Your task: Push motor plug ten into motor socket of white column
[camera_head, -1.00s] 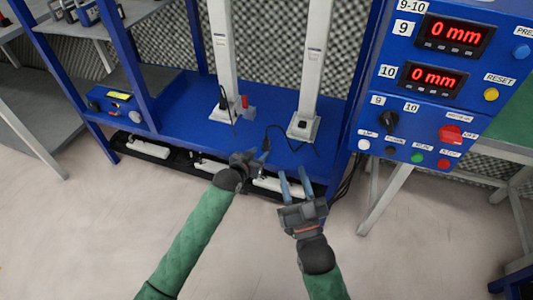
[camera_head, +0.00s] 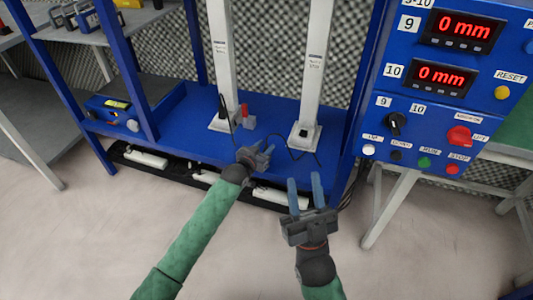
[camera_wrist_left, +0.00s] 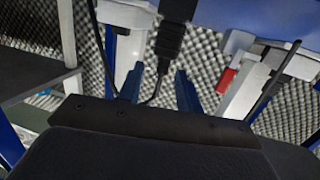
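A black motor plug (camera_wrist_left: 175,35) with a cable shows at the fingertips of my left gripper in the left wrist view. The white column (camera_head: 317,70) on the right has a grey-white base with a dark socket (camera_head: 303,132), apart from the gripper. The other white column (camera_head: 222,60) on the left has a black plug (camera_head: 223,107) at its base. My right gripper (camera_head: 304,180) is open and empty in front of the shelf.
A red item (camera_head: 245,110) stands beside the left column. The blue shelf (camera_head: 180,125) has free room on its left. A blue control panel (camera_head: 440,100) stands at the right. A loose cable (camera_head: 292,154) lies near the right column's base.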

